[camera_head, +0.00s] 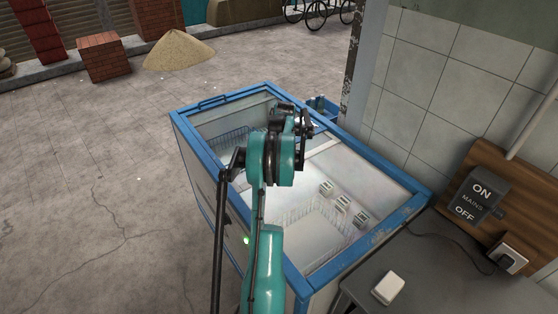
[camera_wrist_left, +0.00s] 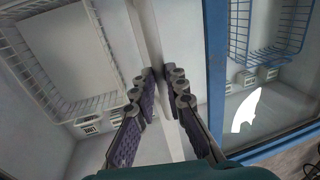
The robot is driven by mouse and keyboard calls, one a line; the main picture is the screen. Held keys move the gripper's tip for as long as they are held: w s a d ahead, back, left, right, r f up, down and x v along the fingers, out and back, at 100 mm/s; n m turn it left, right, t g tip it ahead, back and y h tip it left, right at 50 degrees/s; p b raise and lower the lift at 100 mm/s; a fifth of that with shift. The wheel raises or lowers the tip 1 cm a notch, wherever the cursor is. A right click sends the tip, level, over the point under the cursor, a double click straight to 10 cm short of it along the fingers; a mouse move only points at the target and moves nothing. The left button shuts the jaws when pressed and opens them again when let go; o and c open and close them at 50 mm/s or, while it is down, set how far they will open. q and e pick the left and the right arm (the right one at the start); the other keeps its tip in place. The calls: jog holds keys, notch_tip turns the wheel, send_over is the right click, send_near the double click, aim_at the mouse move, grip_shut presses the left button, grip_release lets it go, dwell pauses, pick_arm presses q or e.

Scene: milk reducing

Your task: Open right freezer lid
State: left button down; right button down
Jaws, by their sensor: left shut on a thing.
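The chest freezer (camera_head: 180,135) has a blue rim and a glass top. My left gripper (camera_head: 300,125) is over the middle of the freezer top; my arm hides part of the left half. In the left wrist view my left gripper (camera_wrist_left: 165,88) is shut on a pale upright strip, seemingly the lid's edge or handle (camera_wrist_left: 148,35). My right gripper is out of view.
A tiled wall (camera_head: 450,90) and a wooden board with a mains switch (camera_head: 478,193) stand to the right. A grey table (camera_head: 445,280) with a small white box (camera_head: 388,287) adjoins the freezer's near right. Open paved ground (camera_head: 90,200) lies to the left.

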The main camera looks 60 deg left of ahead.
pick_arm(q)
jog(key=c, duration=1.6)
grip_release()
jog(key=shift+o, duration=0.2)
notch_tip(320, 180, up, 12)
jog(key=d, duration=0.2)
jog(key=shift+w+d, duration=0.15)
jog(key=shift+f, duration=0.15)
